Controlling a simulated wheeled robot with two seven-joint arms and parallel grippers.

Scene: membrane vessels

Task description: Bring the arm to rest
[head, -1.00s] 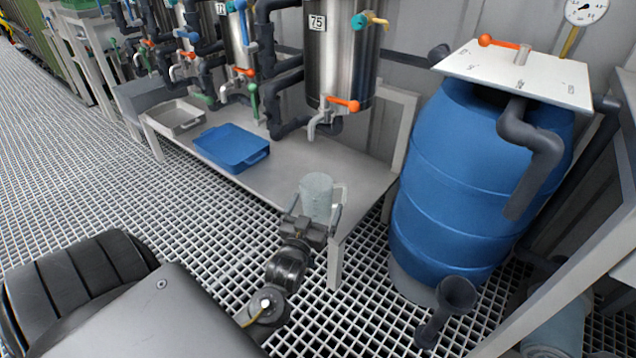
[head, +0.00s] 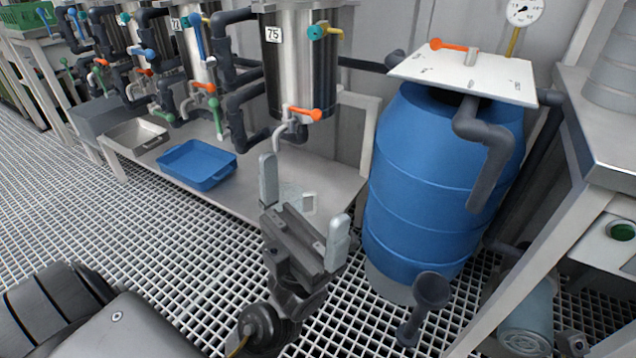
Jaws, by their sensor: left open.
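My left gripper (head: 303,207) is in the lower middle of the head view, its two pale fingers spread wide with nothing between them. It is in front of the metal bench (head: 330,178), near the bench's front right end. A pale, translucent cup (head: 291,190) with a white handle piece stands just behind the fingers at that end of the bench. It looks apart from the fingers. The gripper hides the cup's lower part. My right gripper is not in view.
A blue tray (head: 197,166) and a grey tray (head: 136,138) sit on the bench below steel vessels (head: 299,70) with taps and pipes. A blue barrel (head: 440,180) with a white lid stands right of the bench. Grating floor is clear at left.

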